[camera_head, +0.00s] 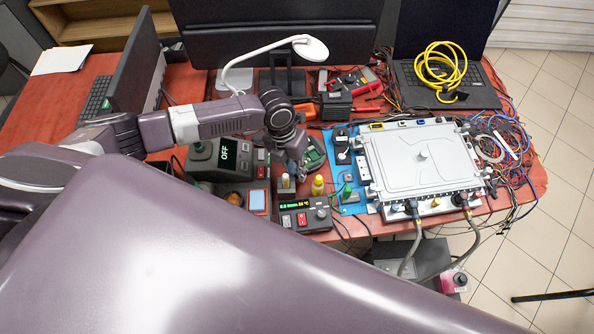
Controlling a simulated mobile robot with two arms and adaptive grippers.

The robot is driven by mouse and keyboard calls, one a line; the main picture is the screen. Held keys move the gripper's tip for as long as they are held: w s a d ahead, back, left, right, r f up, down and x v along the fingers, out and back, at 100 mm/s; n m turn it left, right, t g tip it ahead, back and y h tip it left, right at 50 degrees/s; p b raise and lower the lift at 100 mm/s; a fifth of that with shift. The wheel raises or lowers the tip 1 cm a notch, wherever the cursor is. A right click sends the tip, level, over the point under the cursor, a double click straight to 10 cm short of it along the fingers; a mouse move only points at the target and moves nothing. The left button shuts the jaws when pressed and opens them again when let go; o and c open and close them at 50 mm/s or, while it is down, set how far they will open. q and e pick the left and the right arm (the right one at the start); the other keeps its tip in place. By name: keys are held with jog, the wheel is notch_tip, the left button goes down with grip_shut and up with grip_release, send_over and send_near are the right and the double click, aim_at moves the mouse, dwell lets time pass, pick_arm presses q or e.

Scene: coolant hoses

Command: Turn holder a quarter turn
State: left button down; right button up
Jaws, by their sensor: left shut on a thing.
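My left gripper (292,165) points down over the middle of the bench, just left of a small dark holder (315,153) with a green board in it. The gripper looks shut on the near left side of this holder; its fingertips and the contact are small and partly hidden by the gripper itself. The holder stands at the left edge of a blue mat (351,203). My right gripper is not in view.
A silver casing (421,160) with hoses at its front fills the right of the mat. Small bottles and a control box (305,218) stand just in front of the gripper. A white lamp (310,48), tools and a laptop with yellow cable (440,70) are behind.

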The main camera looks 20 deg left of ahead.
pick_arm(q)
jog(key=c, duration=1.9)
grip_release()
jog(key=shift+w, duration=0.1)
jog(key=shift+r, duration=0.1)
jog(key=r, duration=0.4)
jog(key=a+r, duration=0.1)
jog(key=r, duration=0.2)
jog(key=a+r, duration=0.1)
jog(key=r, duration=0.3)
jog(key=shift+a+r, duration=0.2)
jog(key=shift+r, duration=0.15)
